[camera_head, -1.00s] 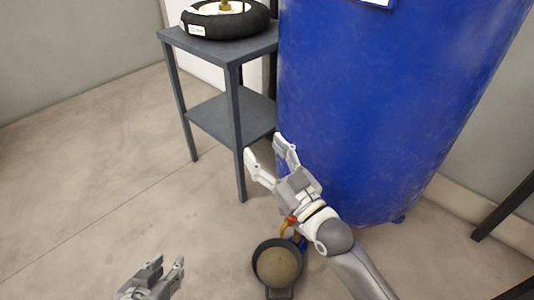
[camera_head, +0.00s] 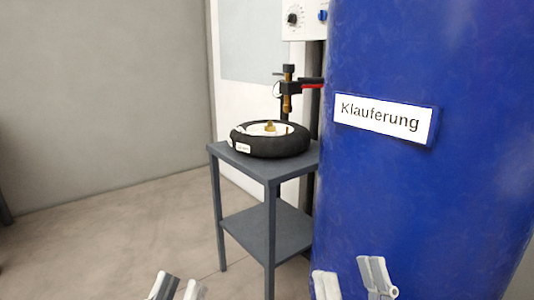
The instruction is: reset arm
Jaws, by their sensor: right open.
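My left gripper (camera_head: 177,287) shows at the bottom edge, left of centre, with only its fingertips in view. Its two fingers look a little apart, with nothing seen between them; its body is cut off. My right gripper (camera_head: 350,279) shows at the bottom edge, right of centre, in front of the blue tank. Its fingers are spread wide and hold nothing. Both arms are out of the picture below the fingers.
A large blue tank (camera_head: 420,200) with a "Klauferung" sign (camera_head: 384,119) fills the right. A grey two-shelf table (camera_head: 266,166) left of it carries a black ring-shaped bumper (camera_head: 271,147). Above stands a fixture with a red lever (camera_head: 311,86). Floor at left is clear.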

